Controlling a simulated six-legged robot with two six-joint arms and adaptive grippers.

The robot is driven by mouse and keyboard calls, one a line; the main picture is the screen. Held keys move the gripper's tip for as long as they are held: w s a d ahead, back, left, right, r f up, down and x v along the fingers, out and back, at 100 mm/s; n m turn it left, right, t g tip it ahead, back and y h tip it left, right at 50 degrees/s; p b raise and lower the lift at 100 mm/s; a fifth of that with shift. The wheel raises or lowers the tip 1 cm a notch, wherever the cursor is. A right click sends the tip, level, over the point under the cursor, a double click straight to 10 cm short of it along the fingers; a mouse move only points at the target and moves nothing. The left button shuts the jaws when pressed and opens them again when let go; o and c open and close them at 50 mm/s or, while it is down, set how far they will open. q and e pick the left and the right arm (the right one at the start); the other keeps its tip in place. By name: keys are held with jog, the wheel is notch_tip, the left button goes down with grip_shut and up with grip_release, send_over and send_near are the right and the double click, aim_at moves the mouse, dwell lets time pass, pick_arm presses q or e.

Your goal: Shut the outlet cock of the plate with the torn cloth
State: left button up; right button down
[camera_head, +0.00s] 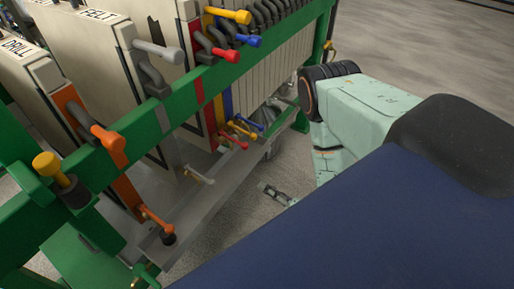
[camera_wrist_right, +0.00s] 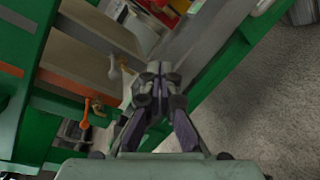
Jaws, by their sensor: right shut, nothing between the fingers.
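A row of filter plates stands in a green frame (camera_head: 193,92). Low outlet cocks stick out over a grey trough (camera_head: 188,212): orange (camera_head: 155,218), grey (camera_head: 199,177), red (camera_head: 233,138), with yellow and blue ones farther back. The wrist view shows the orange cock (camera_wrist_right: 86,112) and the grey cock (camera_wrist_right: 114,70) left of my right gripper (camera_wrist_right: 158,75). My right gripper (camera_head: 274,192) is shut and empty, beside the trough on its right, apart from every cock. I cannot tell which plate has the torn cloth. My left gripper is not in view.
Upper handles in orange (camera_head: 108,138), grey (camera_head: 158,51), red (camera_head: 222,52), yellow and blue stick out above the green rail. Labels on the plates read DRILL and FELT. A yellow-knobbed post (camera_head: 47,165) stands at left. The floor (camera_head: 420,50) right of the press is clear.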

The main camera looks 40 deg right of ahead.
aim_at(235, 141)
jog(key=w+d+b, duration=0.1)
jog(key=w+b, duration=0.2)
jog(key=w, duration=0.8)
jog(key=shift+r+b, duration=0.35)
jog(key=shift+b, duration=0.05)
jog(key=shift+w, duration=0.1)
